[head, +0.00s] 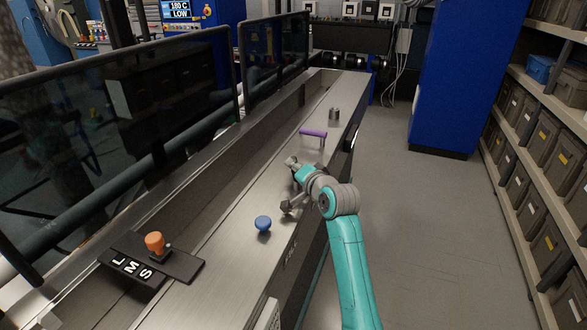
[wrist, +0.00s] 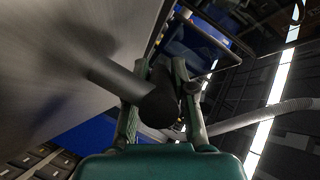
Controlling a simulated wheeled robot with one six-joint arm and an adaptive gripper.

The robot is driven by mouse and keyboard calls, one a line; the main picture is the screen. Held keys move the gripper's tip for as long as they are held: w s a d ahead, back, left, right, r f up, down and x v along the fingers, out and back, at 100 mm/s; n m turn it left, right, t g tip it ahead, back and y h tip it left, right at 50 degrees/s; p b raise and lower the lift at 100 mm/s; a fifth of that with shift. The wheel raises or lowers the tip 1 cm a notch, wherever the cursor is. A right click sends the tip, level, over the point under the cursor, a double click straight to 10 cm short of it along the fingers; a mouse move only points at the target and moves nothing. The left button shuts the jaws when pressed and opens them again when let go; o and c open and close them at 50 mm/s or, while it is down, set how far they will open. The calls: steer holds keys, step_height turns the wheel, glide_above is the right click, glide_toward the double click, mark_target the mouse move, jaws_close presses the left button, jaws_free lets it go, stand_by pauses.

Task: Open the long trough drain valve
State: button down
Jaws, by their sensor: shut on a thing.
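In the wrist view, my gripper (wrist: 163,75) has its two green fingers closed around the rounded end of a dark grey handle (wrist: 122,82). The handle's shaft runs up and left towards a brushed metal face. I take it for the drain valve handle; its base is blurred. The long metal trough (head: 225,208) runs away from me in the head view. There my teal and grey arm reaches to the trough's right edge.
On the trough's top are a blue knob (head: 263,223), a purple handle (head: 313,133) and an orange knob (head: 155,242) by an L M S plate. Dark glass panels (head: 190,95) line the left. Shelves with bins (head: 548,150) stand right. The aisle floor (head: 430,220) is clear.

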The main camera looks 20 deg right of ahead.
steer(key=shift+s+d+m+h, duration=0.1)
steer(key=shift+d+m+h, duration=0.2)
steer(key=shift+m+h, duration=0.8)
steer(key=shift+s+d+m+h, duration=0.15)
steer(key=shift+d+m+h, duration=0.2)
steer(key=shift+m+h, duration=0.75)
steer(key=shift+s+d+m+h, duration=0.1)
steer(key=shift+d+m+h, duration=0.35)
steer(key=shift+h, duration=1.15)
steer(key=shift+a+m+g, duration=0.1)
steer(key=shift+m+g, duration=0.15)
steer(key=shift+g, duration=0.05)
steer(key=c, duration=1)
jaws_free()
steer(key=shift+o, duration=0.2)
step_height(320, 180, up, 10)
